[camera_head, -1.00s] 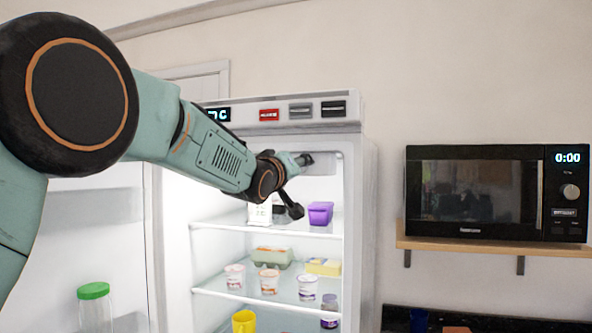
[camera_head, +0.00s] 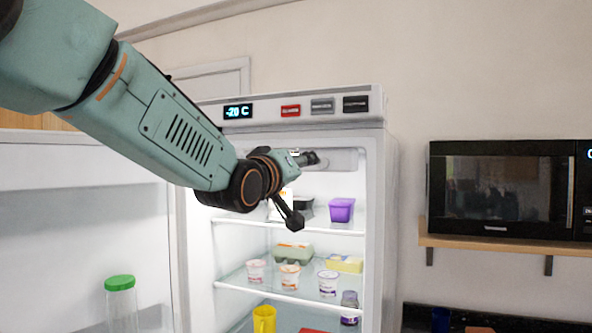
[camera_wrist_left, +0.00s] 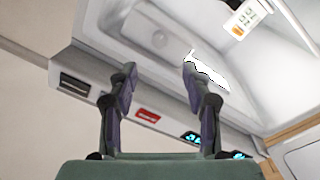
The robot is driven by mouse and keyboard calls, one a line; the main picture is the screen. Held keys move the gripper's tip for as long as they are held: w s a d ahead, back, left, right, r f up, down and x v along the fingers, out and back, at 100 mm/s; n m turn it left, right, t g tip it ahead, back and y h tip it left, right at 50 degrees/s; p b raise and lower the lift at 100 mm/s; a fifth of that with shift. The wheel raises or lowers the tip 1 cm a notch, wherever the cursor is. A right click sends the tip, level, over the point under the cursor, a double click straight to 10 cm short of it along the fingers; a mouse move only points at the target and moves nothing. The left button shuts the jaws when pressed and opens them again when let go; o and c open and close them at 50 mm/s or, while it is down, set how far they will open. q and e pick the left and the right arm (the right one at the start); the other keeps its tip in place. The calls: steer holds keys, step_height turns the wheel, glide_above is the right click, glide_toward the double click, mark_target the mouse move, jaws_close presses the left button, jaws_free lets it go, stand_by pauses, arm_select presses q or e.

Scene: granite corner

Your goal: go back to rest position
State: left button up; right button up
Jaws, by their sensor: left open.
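My left gripper (camera_head: 302,190) is in front of the upper part of the open fridge (camera_head: 385,220), level with its top shelf. Its two fingers are spread apart and hold nothing. In the left wrist view the gripper (camera_wrist_left: 155,75) also shows open, with the fridge's upper interior (camera_wrist_left: 165,35) behind the fingers. My left arm comes in from the upper left and hides part of the fridge and its door. My right gripper is not in view.
The fridge holds a purple tub (camera_head: 341,210), an egg carton (camera_head: 293,251), several yogurt cups (camera_head: 328,283) and a yellow mug (camera_head: 264,320). A green-lidded jar (camera_head: 121,305) stands in the open door (camera_head: 85,235). A microwave (camera_head: 500,190) sits on a wooden shelf (camera_head: 500,245) at right.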

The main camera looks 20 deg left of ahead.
arm_select(q)
steer(key=shift+s+a, duration=0.1)
steer(key=shift+s, duration=0.65)
steer(key=shift+w, duration=0.1)
